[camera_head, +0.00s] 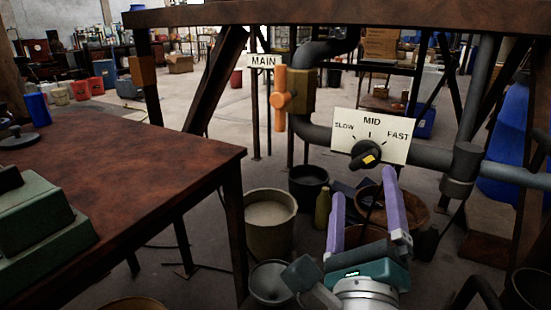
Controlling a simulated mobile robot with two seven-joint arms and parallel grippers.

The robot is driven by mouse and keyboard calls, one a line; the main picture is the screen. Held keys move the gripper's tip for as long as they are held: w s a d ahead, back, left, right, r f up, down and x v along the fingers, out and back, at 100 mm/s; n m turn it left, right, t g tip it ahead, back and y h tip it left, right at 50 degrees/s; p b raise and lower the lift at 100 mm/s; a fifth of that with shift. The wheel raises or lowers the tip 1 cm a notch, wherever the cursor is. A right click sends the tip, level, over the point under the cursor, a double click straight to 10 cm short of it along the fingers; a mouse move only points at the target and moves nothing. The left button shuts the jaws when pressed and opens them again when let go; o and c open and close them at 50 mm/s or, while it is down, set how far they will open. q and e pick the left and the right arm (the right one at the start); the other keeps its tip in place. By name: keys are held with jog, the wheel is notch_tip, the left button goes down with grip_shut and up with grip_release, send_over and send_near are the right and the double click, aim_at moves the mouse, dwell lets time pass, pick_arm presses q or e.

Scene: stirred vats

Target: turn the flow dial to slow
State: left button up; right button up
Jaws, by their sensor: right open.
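The flow dial (362,149) is a black knob with a yellow mark, on the lower edge of a white plate (399,149) marked SLOW at left, MID at top and FAST at right. The plate is fixed to a dark pipe. I cannot tell for certain which label the knob points to. My right gripper (363,184) has two long purple fingers, spread apart and pointing up towards the dial. Its fingertips appear just below the knob, with nothing between them at the tips. My left gripper is not in view.
A brown table (150,165) fills the left side. Buckets (270,222) stand on the floor below. A dark beam (330,12) crosses the top.

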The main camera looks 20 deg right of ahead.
aim_at(362, 163)
jog(key=x, duration=0.7)
jog(key=shift+w+d, duration=0.15)
jog(key=shift+w, duration=0.1)
jog(key=c, duration=1.4)
